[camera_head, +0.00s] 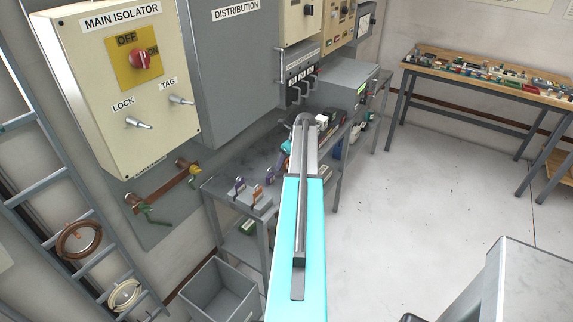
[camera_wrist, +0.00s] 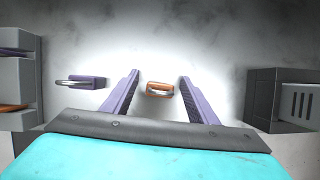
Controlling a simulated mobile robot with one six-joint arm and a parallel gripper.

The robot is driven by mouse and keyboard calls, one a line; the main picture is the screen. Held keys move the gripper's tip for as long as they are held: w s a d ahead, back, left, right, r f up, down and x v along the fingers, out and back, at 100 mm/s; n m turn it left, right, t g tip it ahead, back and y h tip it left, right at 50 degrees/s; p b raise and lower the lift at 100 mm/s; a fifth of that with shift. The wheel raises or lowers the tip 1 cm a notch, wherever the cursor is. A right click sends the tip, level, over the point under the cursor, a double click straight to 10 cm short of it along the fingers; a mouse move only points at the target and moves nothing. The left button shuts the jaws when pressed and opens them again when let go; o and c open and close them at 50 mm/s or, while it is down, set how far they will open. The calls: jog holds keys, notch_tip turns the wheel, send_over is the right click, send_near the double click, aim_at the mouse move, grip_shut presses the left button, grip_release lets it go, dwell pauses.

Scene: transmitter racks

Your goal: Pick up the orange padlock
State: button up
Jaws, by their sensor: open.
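In the wrist view the orange padlock (camera_wrist: 151,86) lies on a pale surface with its silver shackle toward the gripper side. My gripper (camera_wrist: 160,77) is open, with one purple-grey finger on each side of the padlock. There is a gap between the padlock and each finger, and nothing is held. How far the fingertips are above the surface is hard to tell. In the head view my arm hides the gripper, and I cannot pick out this padlock there.
A purple padlock (camera_wrist: 88,82) lies just left of the left finger. A grey holder (camera_wrist: 30,92) with purple and orange pieces stands far left. A dark grey box (camera_wrist: 262,98) stands right.

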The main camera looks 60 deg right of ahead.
dwell(0.4)
jog(key=c, duration=1.2)
jog(key=shift+r, duration=0.15)
jog(key=shift+r+b, duration=0.65)
jog(key=shift+r, duration=0.35)
jog(key=s+r+b, duration=0.1)
jog(key=s, duration=0.4)
jog(key=s+a+r+b, duration=0.1)
jog(key=s+b, duration=0.1)
jog(key=s, duration=0.3)
jog(key=s+a+b, duration=0.1)
jog(key=s, duration=0.5)
jog(key=shift+r, duration=0.4)
